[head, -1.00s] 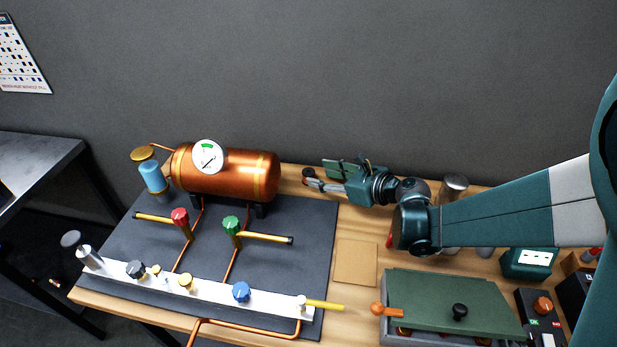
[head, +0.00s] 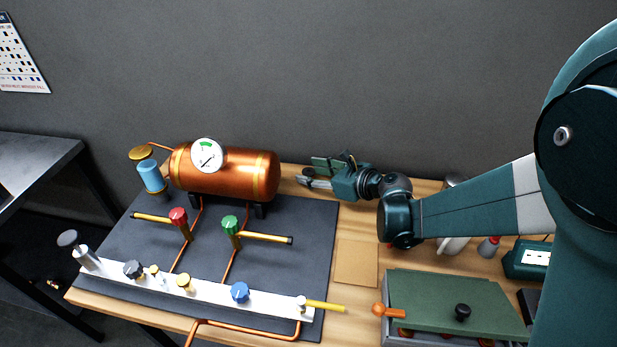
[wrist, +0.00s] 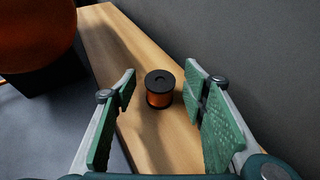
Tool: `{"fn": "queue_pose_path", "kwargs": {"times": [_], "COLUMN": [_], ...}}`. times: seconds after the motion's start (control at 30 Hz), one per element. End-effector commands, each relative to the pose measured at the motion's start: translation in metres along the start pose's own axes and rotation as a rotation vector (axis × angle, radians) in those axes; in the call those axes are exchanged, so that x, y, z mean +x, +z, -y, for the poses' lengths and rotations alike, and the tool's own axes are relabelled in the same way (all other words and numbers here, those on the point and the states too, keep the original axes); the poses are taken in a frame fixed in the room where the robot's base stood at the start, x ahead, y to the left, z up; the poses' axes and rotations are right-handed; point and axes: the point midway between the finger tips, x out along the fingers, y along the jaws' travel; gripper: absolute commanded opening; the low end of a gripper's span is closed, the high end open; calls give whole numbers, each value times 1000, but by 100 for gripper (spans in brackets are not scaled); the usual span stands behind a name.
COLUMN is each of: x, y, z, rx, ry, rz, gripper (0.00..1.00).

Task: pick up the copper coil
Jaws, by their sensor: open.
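The copper coil (wrist: 160,90) is a small spool of copper wire with black end discs. It stands upright on the wooden bench in the wrist view, ahead of my gripper and between the lines of its two fingers. My gripper (wrist: 158,98) is open and empty, with green pads on both sides and a clear gap to the coil. In the head view my gripper (head: 312,172) reaches left, low over the bench right of the copper boiler. There the coil (head: 308,172) is mostly hidden behind the fingers, with only a dark top showing.
The copper boiler (head: 224,174) stands close to the left of my gripper on a dark mat (head: 262,262). The grey wall (head: 400,80) runs behind the bench. A green-lidded box (head: 440,300) and a tan pad (head: 356,263) lie at the front right.

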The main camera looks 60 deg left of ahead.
Motion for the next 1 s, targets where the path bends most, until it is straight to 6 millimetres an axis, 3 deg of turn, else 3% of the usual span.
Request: {"fn": "queue_pose_path", "kwargs": {"times": [0.2, 0.43, 0.8, 1.0], "x": [0, 0, -1, -6], "y": [0, 0, 2, 14], "z": [0, 0, 0, 0], "rx": [0, 0, 0, 0], "ry": [0, 0, 0, 0], "rz": [0, 0, 0, 0], "gripper": [43, 13, 12, 12]}}
